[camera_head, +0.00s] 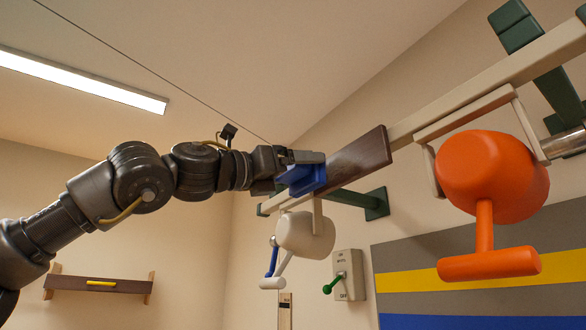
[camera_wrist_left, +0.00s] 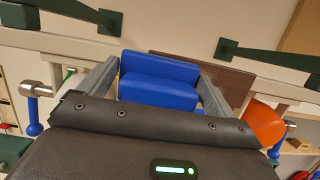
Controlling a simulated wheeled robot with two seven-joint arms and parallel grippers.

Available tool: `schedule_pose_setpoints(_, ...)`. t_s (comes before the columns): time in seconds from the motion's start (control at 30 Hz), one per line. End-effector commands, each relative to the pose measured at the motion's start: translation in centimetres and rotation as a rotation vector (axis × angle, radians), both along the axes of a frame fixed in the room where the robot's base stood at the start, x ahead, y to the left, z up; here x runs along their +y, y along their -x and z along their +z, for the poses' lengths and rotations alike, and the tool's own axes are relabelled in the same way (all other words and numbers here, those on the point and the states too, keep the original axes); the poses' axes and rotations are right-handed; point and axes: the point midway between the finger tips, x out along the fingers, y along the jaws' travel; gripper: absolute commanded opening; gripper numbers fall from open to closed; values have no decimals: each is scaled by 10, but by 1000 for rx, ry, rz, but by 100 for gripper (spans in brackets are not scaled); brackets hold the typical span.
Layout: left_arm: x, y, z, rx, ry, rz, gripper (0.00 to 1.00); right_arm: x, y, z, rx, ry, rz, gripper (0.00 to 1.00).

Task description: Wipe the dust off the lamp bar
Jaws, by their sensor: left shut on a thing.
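The lamp bar (camera_head: 455,98) is a long beige rail on green wall brackets, running from the upper right toward the middle of the head view. A dark brown patch (camera_head: 362,155) covers part of its front face; it also shows in the left wrist view (camera_wrist_left: 225,80). My left gripper (camera_head: 300,165) is shut on a blue block-like wiper (camera_head: 308,180), seen between the fingers in the left wrist view (camera_wrist_left: 160,82). The wiper is at the left end of the brown patch and overlaps it in view; whether it touches cannot be told. My right gripper is not in view.
An orange lamp (camera_head: 490,175) and a white lamp (camera_head: 305,235) hang from the bar. Green brackets (camera_head: 376,204) reach to the wall. A wall box with a green lever (camera_head: 348,275) is below. Open air lies left of the bar.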

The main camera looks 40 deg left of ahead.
Motion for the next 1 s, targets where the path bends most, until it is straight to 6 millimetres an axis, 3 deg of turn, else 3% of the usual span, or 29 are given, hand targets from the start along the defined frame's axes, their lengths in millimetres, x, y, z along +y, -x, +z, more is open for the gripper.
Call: schedule_pose_setpoints(1.0,-7,-15,0,-1,0,0,72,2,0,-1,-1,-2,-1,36)
